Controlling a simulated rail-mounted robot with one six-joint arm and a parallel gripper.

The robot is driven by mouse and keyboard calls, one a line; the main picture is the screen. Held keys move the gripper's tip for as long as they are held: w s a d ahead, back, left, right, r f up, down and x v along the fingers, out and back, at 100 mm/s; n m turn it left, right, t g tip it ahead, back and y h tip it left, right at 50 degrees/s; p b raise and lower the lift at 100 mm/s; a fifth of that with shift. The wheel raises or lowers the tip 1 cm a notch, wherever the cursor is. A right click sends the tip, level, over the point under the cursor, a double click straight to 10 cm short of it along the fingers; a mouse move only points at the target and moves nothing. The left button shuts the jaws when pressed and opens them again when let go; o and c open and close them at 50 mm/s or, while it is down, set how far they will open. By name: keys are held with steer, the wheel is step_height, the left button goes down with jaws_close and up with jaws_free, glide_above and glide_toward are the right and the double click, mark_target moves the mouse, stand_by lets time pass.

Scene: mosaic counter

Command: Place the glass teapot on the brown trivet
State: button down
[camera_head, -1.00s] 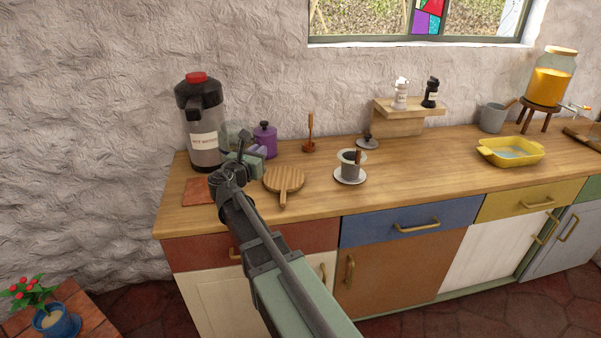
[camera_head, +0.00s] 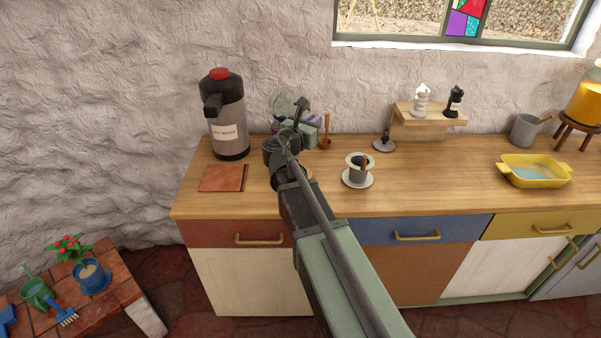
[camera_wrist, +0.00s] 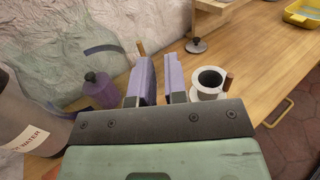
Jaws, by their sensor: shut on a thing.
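The glass teapot (camera_head: 288,103) is a pale, see-through shape at the back of the counter, mostly hidden behind my wrist in the head view. In the wrist view its clear glass is hard to make out; a dark curved band (camera_wrist: 101,48) shows left of the fingers. My gripper (camera_wrist: 160,62) has purple fingers with a narrow gap, shut on the teapot, though the contact is not clear. The brown trivet (camera_head: 222,178) appears as a flat reddish-brown square on the left of the counter, bare, in front of the hot-water dispenser.
The tall dispenser (camera_head: 226,118) stands behind the trivet. A purple canister (camera_wrist: 101,90) stands near my fingers. The round wooden board is mostly hidden under my arm.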

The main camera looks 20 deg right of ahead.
step_height(320, 180, down, 20)
steer(key=b, duration=1.8)
steer(key=shift+r, duration=0.45)
steer(key=shift+f, duration=0.25)
steer(key=c, duration=1.2)
jaws_free()
steer(key=shift+r, duration=0.1)
steer(key=shift+o, duration=0.2)
